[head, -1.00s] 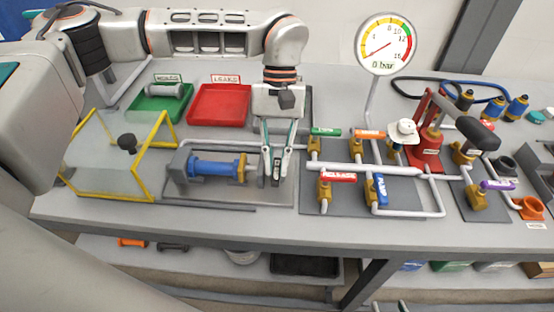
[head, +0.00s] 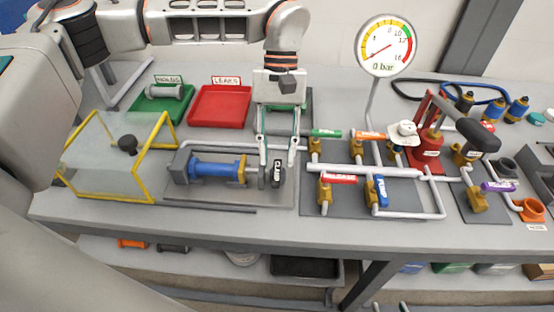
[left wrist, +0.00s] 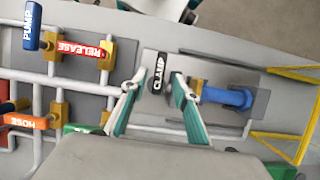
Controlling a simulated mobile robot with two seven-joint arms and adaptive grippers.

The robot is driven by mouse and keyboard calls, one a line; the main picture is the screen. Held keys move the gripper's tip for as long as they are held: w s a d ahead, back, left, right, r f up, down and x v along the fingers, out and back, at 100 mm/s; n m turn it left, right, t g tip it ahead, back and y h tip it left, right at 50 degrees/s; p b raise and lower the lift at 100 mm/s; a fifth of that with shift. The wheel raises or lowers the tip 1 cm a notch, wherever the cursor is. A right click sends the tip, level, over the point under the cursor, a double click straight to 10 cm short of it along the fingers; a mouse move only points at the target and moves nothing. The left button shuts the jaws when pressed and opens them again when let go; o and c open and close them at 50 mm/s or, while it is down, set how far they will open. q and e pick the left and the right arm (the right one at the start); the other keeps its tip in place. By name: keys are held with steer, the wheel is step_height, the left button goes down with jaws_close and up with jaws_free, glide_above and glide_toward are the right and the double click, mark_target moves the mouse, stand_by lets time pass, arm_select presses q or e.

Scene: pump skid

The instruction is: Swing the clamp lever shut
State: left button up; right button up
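The clamp lever (head: 277,174) is a short black handle with a white CLAMP label, at the right end of the grey fixture. It also shows in the left wrist view (left wrist: 158,73). A blue cylinder (head: 213,168) with a brass-coloured end lies in the fixture left of the lever. My left gripper (head: 276,163) is open, pointing down, with its fingers spread on either side of the lever's upper end. No grip on the lever shows. What seems to be my right gripper (left wrist: 160,5) is cut off at the top of the left wrist view; its fingertips are hidden.
A yellow-framed clear guard (head: 108,150) stands left of the fixture. Green (head: 150,109) and red (head: 219,106) trays lie behind. Pipes with labelled valves (head: 340,180) stand close on the right, under a gauge (head: 386,45) reading 0 bar.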

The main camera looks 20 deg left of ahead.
arm_select(q)
steer(key=shift+v, duration=2.7)
